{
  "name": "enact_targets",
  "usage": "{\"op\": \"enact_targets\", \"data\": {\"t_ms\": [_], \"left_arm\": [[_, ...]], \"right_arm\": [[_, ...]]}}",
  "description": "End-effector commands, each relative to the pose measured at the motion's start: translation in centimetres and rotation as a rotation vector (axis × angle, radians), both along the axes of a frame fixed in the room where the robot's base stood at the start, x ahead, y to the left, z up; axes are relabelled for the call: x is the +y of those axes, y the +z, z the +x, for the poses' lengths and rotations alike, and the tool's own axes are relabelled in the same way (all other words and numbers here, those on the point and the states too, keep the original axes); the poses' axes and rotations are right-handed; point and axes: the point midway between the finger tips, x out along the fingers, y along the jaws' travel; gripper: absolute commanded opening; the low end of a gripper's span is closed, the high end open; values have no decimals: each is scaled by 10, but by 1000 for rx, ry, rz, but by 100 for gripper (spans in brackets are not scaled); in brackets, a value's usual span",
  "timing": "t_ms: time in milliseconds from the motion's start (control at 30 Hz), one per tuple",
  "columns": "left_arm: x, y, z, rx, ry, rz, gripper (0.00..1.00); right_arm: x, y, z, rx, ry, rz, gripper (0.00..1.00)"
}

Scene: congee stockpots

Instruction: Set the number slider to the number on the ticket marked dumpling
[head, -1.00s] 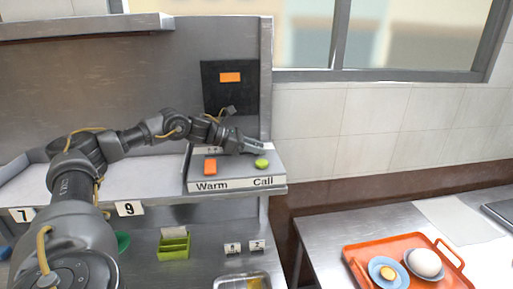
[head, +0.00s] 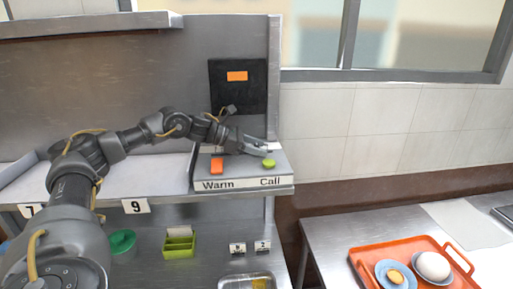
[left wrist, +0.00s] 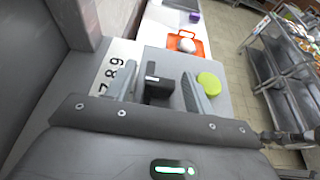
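The number slider's strip (left wrist: 118,70) with 7, 8 and 9 readable shows in the left wrist view, on top of the grey control box (head: 240,183). A black slider knob (left wrist: 157,90) stands on the box. My left gripper (left wrist: 160,82) is open, with its two fingers on either side of the knob. I cannot tell whether either finger touches it. The left gripper (head: 262,146) also shows in the head view, low over the back of the box. No ticket marked dumpling can be read. My right gripper is not in view.
An orange Warm button (head: 217,166) and a green Call button (head: 268,162) are on the box, close to my left gripper. A dark panel (head: 238,95) is on the wall behind. An orange tray (head: 365,263) stands on the right table. A green holder (head: 180,246) is below the shelf.

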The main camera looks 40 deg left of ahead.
Motion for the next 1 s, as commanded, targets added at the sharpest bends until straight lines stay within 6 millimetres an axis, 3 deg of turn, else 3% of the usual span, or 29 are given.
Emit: {"op": "enact_targets", "data": {"t_ms": [333,733,1000], "left_arm": [[7,1,-7,0,2,0,53],[54,30,-57,-3,3,-1,53],[68,41,-73,-1,0,-1,53]], "right_arm": [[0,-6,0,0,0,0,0],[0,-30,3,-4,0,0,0],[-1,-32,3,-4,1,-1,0]]}}
